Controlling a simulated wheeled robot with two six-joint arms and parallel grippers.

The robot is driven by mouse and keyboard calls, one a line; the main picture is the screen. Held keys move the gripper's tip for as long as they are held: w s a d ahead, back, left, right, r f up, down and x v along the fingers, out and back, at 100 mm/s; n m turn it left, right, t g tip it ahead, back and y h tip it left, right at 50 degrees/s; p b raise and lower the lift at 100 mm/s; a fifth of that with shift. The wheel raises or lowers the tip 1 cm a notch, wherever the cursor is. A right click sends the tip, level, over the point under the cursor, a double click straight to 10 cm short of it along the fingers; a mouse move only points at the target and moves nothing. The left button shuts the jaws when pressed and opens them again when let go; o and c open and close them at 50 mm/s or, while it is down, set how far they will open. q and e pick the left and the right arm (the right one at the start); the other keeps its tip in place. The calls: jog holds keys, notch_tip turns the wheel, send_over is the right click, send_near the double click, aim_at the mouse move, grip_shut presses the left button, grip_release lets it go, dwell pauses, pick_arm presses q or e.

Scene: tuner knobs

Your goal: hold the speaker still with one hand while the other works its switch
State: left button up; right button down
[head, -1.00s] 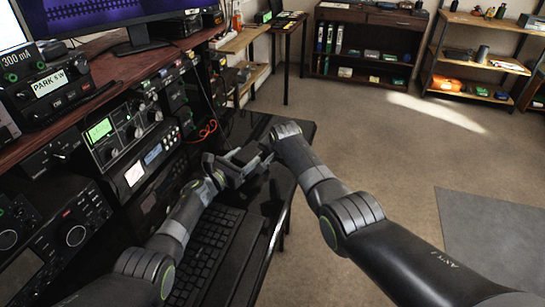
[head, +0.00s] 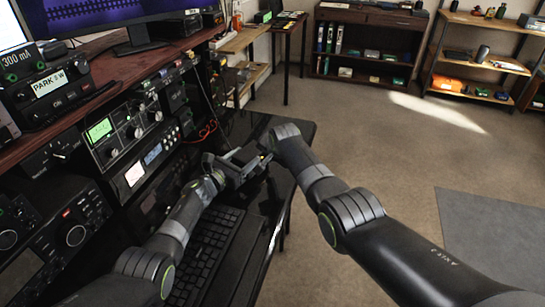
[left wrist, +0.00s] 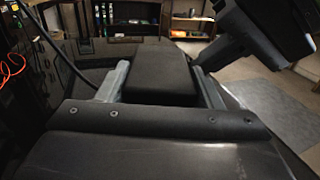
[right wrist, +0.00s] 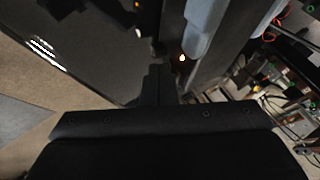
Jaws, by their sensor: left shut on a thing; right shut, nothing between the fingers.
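My left gripper (head: 238,168) is shut on the speaker, a small dark box (head: 246,158), at the dark desk. In the left wrist view the speaker (left wrist: 157,72) sits between the two grey fingers (left wrist: 160,88). My right gripper (right wrist: 158,78) is shut and empty, its dark fingertips close beside the speaker and a pale grey finger of my left gripper. In the head view the right fingertips are mostly hidden.
A black keyboard (head: 205,245) lies on the desk below my left arm. Radio sets (head: 125,130) fill the rack at the left, with a red cable (head: 207,130) beside it. The floor (head: 370,140) at the right is open.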

jog(key=shift+r, duration=0.8)
jog(key=shift+s+d+r, duration=0.1)
jog(key=shift+s+d, duration=0.5)
jog(key=shift+d, duration=0.15)
jog(key=shift+s+d+r, duration=0.1)
jog(key=shift+s+d, duration=0.45)
jog(key=shift+d, duration=0.2)
jog(key=v, duration=1)
jog(key=shift+r, duration=0.2)
jog(key=shift+a, duration=0.1)
jog(key=shift+s+f, duration=0.1)
jog(key=shift+f, duration=0.65)
